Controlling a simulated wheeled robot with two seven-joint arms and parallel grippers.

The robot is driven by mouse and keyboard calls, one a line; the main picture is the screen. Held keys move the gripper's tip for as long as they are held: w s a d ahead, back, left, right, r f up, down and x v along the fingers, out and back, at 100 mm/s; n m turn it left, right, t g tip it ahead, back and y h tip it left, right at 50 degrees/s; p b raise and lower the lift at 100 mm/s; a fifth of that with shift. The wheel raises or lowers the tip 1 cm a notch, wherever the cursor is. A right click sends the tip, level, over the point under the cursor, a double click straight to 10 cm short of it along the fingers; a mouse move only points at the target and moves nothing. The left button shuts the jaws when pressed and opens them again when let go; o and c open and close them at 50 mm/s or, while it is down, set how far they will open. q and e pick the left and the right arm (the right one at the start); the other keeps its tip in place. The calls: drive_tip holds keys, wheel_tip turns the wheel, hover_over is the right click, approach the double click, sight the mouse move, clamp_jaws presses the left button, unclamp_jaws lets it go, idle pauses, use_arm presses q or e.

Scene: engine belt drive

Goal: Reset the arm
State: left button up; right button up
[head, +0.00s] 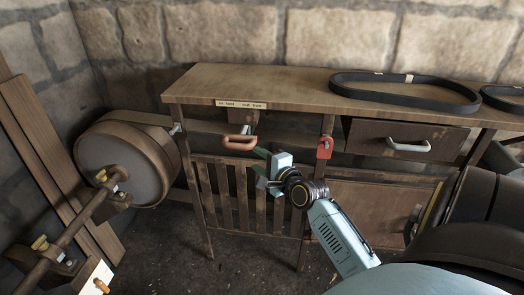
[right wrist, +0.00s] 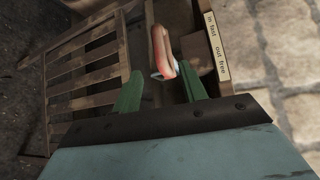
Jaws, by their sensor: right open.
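My right arm (head: 340,238) reaches in from the lower right of the head view toward the front of the wooden bench. My right gripper (head: 262,168) has green fingers and is open and empty. It is just right of and below a red-brown lever handle (head: 239,142) under the bench top. In the right wrist view the two green fingers (right wrist: 160,92) stand apart. The lever handle (right wrist: 162,48) shows beyond them, roughly in line with the gap; I cannot tell whether they touch. My left gripper is not in view.
A label (head: 241,104) reading "in fast out free" is on the bench edge (head: 290,97). A black belt (head: 400,100) lies on top. A red piece (head: 324,148) hangs by the drawer (head: 398,140). A round drum (head: 120,165) and shaft stand left. Dark machinery (head: 480,205) is right.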

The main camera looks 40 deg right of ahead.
drive_tip(key=shift+s, duration=0.45)
drive_tip(key=s+a+f+n+g+y, duration=0.1)
drive_tip(key=s+a+f+n+g, duration=0.25)
drive_tip(key=f, duration=0.75)
drive_tip(key=s+a+f+n+g, duration=0.2)
drive_tip(key=s+a+f+n, duration=0.15)
drive_tip(key=f, duration=0.75)
drive_tip(key=s+a+f+n+g+y, duration=0.1)
drive_tip(key=s+a+f+n+g, duration=0.3)
drive_tip(key=f, duration=0.7)
drive_tip(key=s+a+f+n+g, duration=0.2)
drive_tip(key=s+f+n, duration=0.2)
drive_tip(key=s, duration=0.6)
drive_tip(key=s+a+f+n+g, duration=0.1)
drive_tip(key=s+a+f+n, duration=0.2)
drive_tip(key=s+f, duration=0.4)
drive_tip(key=s+a+f+n+g, duration=0.2)
drive_tip(key=s+f+n, duration=0.3)
drive_tip(key=s, duration=0.9)
drive_tip(key=shift+s+a+f+n+g+y, duration=0.35)
drive_tip(key=shift+a+n, duration=0.15)
drive_tip(key=shift+a, duration=0.15)
